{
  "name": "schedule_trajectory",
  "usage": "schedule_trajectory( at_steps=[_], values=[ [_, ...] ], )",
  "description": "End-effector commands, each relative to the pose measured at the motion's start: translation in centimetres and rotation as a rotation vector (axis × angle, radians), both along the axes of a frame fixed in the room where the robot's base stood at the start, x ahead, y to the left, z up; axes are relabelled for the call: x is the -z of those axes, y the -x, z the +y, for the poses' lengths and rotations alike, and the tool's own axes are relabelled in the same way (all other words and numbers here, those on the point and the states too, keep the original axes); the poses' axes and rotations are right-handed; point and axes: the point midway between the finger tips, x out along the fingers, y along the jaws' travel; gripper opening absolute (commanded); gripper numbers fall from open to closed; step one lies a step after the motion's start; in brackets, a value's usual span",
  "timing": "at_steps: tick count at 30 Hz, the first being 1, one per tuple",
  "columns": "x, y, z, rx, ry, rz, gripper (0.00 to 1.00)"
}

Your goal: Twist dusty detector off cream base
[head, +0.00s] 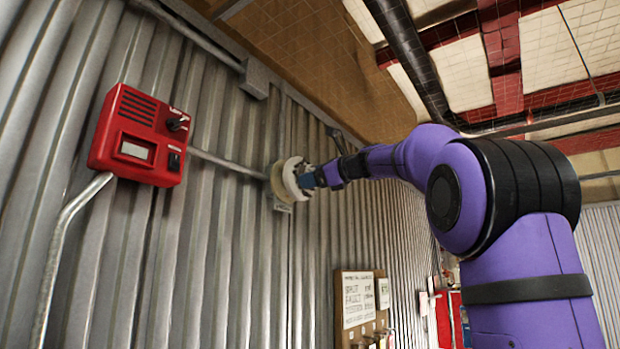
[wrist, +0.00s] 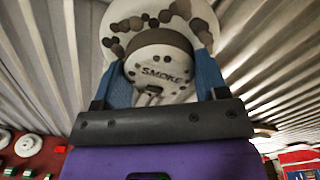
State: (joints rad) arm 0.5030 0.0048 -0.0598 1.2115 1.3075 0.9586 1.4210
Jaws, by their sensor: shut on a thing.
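The dusty detector (wrist: 162,80) is a pale round disc marked "SMOKE", with brown dust spots along its upper part in the wrist view. In the head view the detector (head: 294,178) is on the corrugated wall, against the cream base (head: 277,186). My gripper (head: 310,178) reaches it from the right. In the wrist view the blue fingers of my gripper (wrist: 163,75) are shut on the detector, one on each side. The join between detector and base is too small to judge, and the fingers hide part of the detector's sides.
A red control box (head: 143,137) with a knob is on the wall at left, with conduit (head: 228,163) running from it toward the base. A notice board (head: 360,300) hangs low on the wall. A dark pipe (head: 410,55) runs overhead.

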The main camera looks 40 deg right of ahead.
Motion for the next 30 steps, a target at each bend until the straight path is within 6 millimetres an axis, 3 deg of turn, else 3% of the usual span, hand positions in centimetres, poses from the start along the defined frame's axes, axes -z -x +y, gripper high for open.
schedule_trajectory(
  at_steps=[18,30],
  values=[
    [0.0,2.5,-0.9,0.0,0.0,-0.002,0.4],
    [-0.1,2.7,-0.9,0.0,0.0,-0.002,0.4]
  ],
)
